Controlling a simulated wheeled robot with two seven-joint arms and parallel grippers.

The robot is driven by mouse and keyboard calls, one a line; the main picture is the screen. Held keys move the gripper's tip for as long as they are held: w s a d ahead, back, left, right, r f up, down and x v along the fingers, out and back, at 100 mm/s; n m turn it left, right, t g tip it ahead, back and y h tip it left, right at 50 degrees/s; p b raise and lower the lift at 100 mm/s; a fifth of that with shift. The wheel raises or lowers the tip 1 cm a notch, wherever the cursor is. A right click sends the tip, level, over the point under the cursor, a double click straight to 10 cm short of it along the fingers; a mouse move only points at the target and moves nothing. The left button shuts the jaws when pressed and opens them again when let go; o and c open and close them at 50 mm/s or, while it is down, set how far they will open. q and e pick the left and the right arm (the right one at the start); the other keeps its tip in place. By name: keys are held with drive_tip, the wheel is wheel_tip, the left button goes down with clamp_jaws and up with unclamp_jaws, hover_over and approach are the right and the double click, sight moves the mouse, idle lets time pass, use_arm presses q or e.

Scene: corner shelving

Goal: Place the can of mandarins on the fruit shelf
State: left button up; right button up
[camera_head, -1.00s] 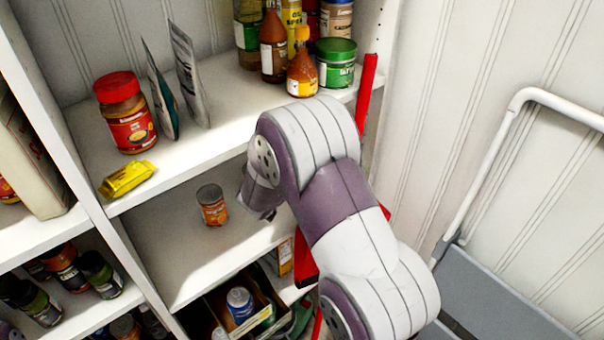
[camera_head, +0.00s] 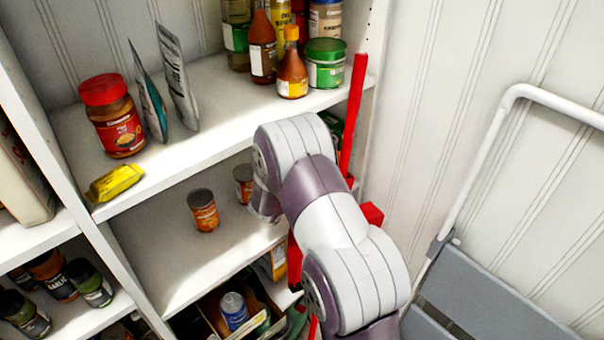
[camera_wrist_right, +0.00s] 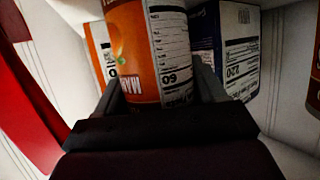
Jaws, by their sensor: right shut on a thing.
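My right gripper (camera_wrist_right: 158,80) is shut on the can of mandarins (camera_wrist_right: 150,45), which has an orange and white label reading "MAN". One orange-labelled can (camera_head: 203,210) stands on this shelf. A second can (camera_head: 243,184) shows beside my wrist, partly covered by it; I cannot tell whether it is the held one. My left gripper is not in view.
In the right wrist view, an orange and white item (camera_wrist_right: 98,45) and a dark blue and white item (camera_wrist_right: 235,50) stand behind the held can. The upper shelf bears a red-lidded jar (camera_head: 112,118), a yellow packet (camera_head: 115,183) and bottles. The middle shelf's front left is clear.

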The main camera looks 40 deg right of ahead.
drive_tip(key=o, duration=1)
drive_tip(key=shift+f, duration=0.15)
drive_tip(key=shift+r, duration=0.3)
drive_tip(key=s+a+r+n+y, duration=0.1)
drive_tip(key=s+a+n+y, duration=0.15)
drive_tip(key=a, duration=0.55)
drive_tip(key=s+a+r+n+y+p, duration=0.1)
drive_tip(key=s+a+n+y, duration=0.1)
drive_tip(key=a+y, duration=0.35)
drive_tip(key=s+a+r+n+y, duration=0.1)
drive_tip(key=s+a+n+y, duration=0.15)
drive_tip(key=a, duration=0.65)
drive_tip(key=s+n+g, duration=0.1)
drive_tip(key=s+g, duration=0.1)
drive_tip(key=s, duration=0.2)
drive_tip(key=s+a+n+g, duration=0.1)
drive_tip(key=s+n+g, duration=0.1)
drive_tip(key=s, duration=0.3)
drive_tip(key=s+f+n+g+y, duration=0.1)
drive_tip(key=s, duration=0.4)
drive_tip(key=shift+s+a+f+n+g, duration=0.1)
drive_tip(key=shift+a+n+g, duration=0.2)
drive_tip(key=shift+n+g, duration=0.1)
